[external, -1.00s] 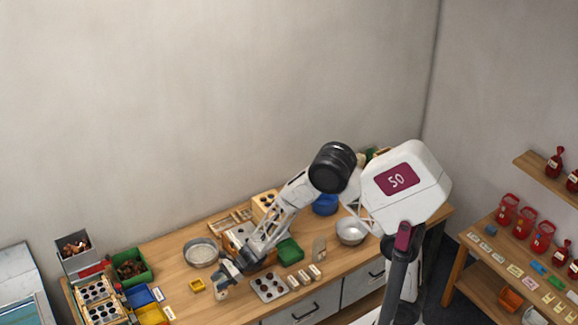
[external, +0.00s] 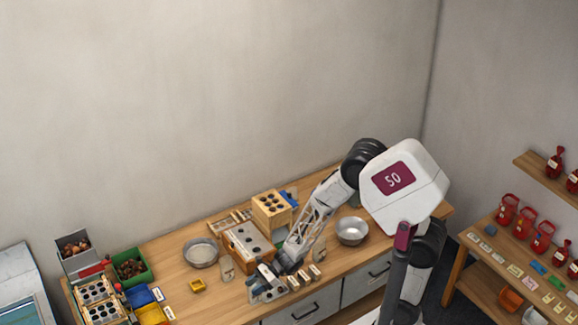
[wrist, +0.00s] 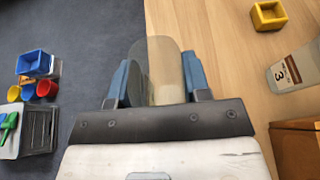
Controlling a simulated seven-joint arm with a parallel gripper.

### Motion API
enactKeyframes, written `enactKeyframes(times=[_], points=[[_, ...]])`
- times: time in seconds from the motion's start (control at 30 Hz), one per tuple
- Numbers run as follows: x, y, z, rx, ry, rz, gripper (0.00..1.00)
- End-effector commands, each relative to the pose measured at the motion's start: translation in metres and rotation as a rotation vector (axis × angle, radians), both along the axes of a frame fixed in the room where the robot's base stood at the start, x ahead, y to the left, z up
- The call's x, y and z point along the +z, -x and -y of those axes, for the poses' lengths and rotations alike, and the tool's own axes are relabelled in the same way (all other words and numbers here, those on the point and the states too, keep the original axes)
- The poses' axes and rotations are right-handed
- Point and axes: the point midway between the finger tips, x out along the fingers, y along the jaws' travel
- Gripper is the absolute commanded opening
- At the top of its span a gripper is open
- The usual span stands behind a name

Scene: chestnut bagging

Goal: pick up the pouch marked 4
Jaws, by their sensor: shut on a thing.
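My gripper (wrist: 158,90) is shut on a translucent tan pouch (wrist: 164,68) in the wrist view. The pouch stands up between the two blue-grey fingers, and no number shows on it from here. In the external view my gripper (external: 262,282) is over the front edge of the bench, around the dark-holed tray, which it partly covers. Another pouch, marked 3 (wrist: 284,73), is to the right in the wrist view, apart from my gripper. A pouch (external: 227,268) stands left of my gripper in the external view, its mark too small to read.
A wooden box (external: 247,246) and a holed block (external: 271,208) stand behind my gripper. Small blocks (external: 315,271) and a metal bowl (external: 351,231) are to the right.

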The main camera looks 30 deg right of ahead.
Motion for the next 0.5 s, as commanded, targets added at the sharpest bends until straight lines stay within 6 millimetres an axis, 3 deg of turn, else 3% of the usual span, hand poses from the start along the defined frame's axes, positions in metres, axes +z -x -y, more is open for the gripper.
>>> enactKeyframes(times=[0.5], points=[[0.0013,0.0087,0.0083,0.0,0.0,0.001,0.05]])
